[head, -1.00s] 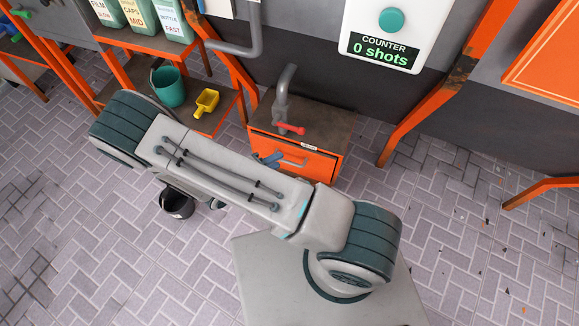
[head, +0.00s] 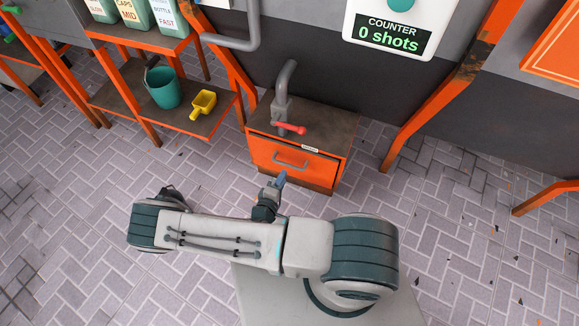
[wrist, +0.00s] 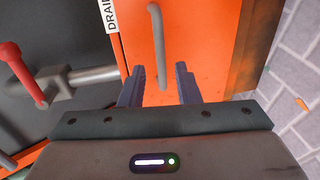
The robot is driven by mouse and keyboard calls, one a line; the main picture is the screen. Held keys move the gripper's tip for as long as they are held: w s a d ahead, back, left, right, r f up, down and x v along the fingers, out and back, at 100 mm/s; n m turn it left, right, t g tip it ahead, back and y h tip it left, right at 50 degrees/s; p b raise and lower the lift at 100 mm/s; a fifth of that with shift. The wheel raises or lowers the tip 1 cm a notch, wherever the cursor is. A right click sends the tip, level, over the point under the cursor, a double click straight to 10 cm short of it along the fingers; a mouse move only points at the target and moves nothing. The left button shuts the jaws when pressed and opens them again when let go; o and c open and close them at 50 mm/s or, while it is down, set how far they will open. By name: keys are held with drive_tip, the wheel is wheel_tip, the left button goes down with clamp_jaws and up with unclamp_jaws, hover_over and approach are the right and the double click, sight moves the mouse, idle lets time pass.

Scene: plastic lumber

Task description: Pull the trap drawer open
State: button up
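The trap drawer (head: 310,171) is the orange front of the low cabinet below the pipe, and it looks closed. Its grey bar handle (head: 291,163) runs across the front. My gripper (head: 279,180) is just in front of the drawer, below and left of the handle in the head view. In the wrist view the drawer front (wrist: 205,40) fills the middle, and the handle (wrist: 158,45) shows beyond the gap between my two fingers (wrist: 160,75). The fingers are apart, with nothing between them that I can see touching.
A grey pipe with a red valve lever (head: 291,128) stands on the cabinet top (head: 330,125). A shelf to the left holds a teal bucket (head: 163,90) and a yellow scoop (head: 203,104). An orange leg (head: 425,115) stands right. The floor before the drawer is clear.

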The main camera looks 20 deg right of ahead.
sight(289, 165)
drive_tip(key=b+x, duration=0.1)
drive_tip(key=x, duration=0.6)
drive_tip(key=shift+w+d+b, duration=0.25)
drive_tip(key=shift+w+b, duration=0.1)
clamp_jaws()
